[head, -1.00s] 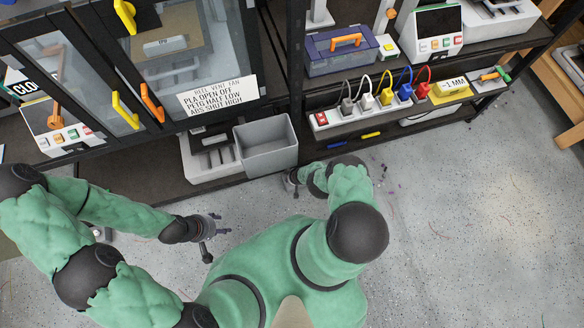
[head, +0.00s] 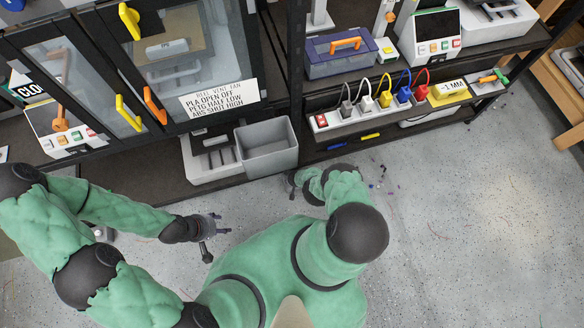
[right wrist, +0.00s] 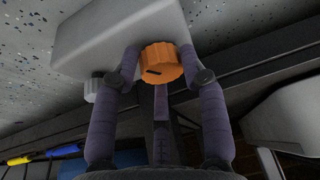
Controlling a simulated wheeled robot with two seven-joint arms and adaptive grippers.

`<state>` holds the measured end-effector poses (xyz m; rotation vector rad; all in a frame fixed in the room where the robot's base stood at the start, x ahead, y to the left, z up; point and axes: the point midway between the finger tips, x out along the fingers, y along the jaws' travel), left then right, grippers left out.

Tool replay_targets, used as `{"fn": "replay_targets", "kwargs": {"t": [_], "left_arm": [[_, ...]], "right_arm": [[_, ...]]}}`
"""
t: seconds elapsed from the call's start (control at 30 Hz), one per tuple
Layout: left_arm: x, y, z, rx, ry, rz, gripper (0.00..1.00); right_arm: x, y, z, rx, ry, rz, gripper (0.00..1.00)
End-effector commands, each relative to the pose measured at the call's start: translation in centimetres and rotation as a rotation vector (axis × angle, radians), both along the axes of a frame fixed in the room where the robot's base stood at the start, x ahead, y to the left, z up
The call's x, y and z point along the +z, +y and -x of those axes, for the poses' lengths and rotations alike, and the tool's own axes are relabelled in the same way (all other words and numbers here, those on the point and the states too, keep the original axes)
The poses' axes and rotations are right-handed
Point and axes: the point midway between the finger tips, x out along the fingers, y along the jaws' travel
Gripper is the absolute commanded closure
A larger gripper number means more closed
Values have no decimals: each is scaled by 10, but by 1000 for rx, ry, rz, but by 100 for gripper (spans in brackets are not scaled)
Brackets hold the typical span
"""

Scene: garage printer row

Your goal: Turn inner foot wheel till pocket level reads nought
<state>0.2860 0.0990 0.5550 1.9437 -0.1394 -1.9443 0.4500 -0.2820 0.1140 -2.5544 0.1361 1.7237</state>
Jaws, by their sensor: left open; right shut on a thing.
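An orange foot wheel (right wrist: 160,64) with a dark slot mark shows in the right wrist view, under a pale grey machine body (right wrist: 110,35). My right gripper (right wrist: 160,75) is shut on it, one finger at each side. A second, whitish wheel (right wrist: 96,88) sits to its left, outside the fingers. In the head view my right gripper (head: 294,182) is low at the shelf's front edge, and the wheel is hidden there. A yellow block (head: 450,90), which looks like the pocket level, has a white label seeming to read "-1 MM". My left gripper (head: 210,233) is open and empty above the floor.
A grey open bin (head: 268,150) stands on the low shelf just behind my right gripper. A power strip (head: 365,116) with coloured plugs and a purple toolbox (head: 340,56) are to the right. A glass-doored cabinet (head: 185,60) stands behind. The floor at right is mostly clear.

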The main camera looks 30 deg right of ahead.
Motion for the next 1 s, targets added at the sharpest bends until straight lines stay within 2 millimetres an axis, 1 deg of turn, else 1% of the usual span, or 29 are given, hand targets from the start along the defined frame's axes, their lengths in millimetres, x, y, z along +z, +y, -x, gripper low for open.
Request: {"fn": "replay_targets", "kwargs": {"t": [0.03, 0.37, 0.4, 0.43, 0.47, 0.8, 1.0], "left_arm": [[0, 0, 0, 0, 0, 0, 47], [0, 0, 0, 0, 0, 0, 47], [0, 0, 0, 0, 0, 0, 47], [0, 0, 0, 0, 0, 0, 47], [0, 0, 0, 0, 0, 0, 47], [-1, 0, 0, 0, 0, 0, 47], [-7, 0, 0, 0, 0, 0, 47]], "right_arm": [[1, 6, -4, 9, -11, -10, 89], [2, 5, -6, 8, -13, -7, 89], [2, 4, -6, 8, -13, -7, 45], [2, 4, -6, 8, -13, -7, 37], [2, 4, -6, 7, -13, -6, 35], [1, 1, -4, 7, -9, -3, 35], [0, 0, -4, 54, -9, -3, 35]]}}
